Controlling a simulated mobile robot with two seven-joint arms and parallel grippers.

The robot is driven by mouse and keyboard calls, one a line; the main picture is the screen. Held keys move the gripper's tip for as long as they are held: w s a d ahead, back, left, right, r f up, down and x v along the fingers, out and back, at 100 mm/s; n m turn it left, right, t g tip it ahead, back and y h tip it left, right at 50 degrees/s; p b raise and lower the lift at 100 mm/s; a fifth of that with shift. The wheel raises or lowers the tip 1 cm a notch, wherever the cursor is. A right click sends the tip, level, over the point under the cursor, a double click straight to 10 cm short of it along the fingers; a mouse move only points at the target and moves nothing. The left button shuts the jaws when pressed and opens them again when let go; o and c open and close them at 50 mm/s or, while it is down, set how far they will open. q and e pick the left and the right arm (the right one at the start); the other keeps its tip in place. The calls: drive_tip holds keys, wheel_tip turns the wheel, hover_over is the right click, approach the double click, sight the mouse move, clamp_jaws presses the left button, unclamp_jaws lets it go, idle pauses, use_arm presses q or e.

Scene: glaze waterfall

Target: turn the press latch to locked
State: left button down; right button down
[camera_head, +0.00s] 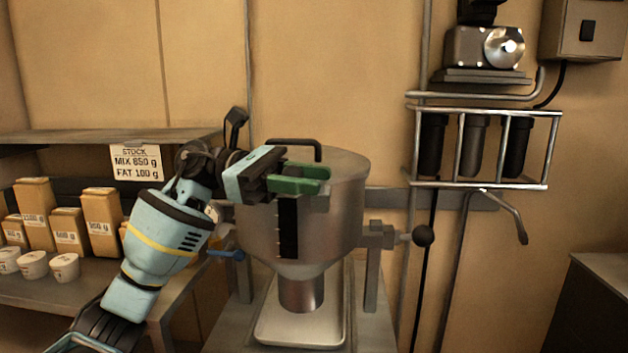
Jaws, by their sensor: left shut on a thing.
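A metal press-like machine with a hopper (338,215) stands in the middle. It has a black lid handle (295,142) on top and a dark upright strip (288,228) on its front. My left gripper (318,179) reaches in from the left, its green fingers pointing right across the upper front of the hopper. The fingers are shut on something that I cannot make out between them. A black lever (236,122) sticks up behind the gripper. A black ball knob (423,236) is on the hopper's right side. I cannot tell which part is the latch. My right gripper is not in view.
A shelf (100,285) at left holds several tan packets (103,222) and white tubs (64,267), with a stock sign (136,161) above. A metal rack (478,185) with dark cylinders hangs on the wall at right. A metal tray (270,325) lies under the spout.

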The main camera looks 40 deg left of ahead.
use_arm(q)
drive_tip(key=shift+a+m+g, duration=0.15)
drive_tip(key=shift+m+g, duration=0.15)
drive_tip(key=shift+g, duration=0.2)
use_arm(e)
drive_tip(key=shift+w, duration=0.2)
use_arm(q)
drive_tip(key=c, duration=1.1)
unclamp_jaws()
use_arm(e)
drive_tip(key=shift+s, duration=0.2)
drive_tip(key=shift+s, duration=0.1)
use_arm(q)
drive_tip(key=shift+s+a, duration=0.1)
drive_tip(key=shift+a, duration=0.4)
drive_tip(key=shift+s+a+b, duration=0.25)
drive_tip(key=shift+a+b, duration=0.05)
drive_tip(key=shift+a, duration=0.8)
drive_tip(key=shift+s+a+b, duration=0.2)
drive_tip(key=shift+a+b, duration=0.05)
drive_tip(key=shift+a, duration=0.9)
drive_tip(key=shift+s+a+b, duration=0.25)
drive_tip(key=shift+a+b, duration=0.05)
drive_tip(key=shift+a, duration=0.8)
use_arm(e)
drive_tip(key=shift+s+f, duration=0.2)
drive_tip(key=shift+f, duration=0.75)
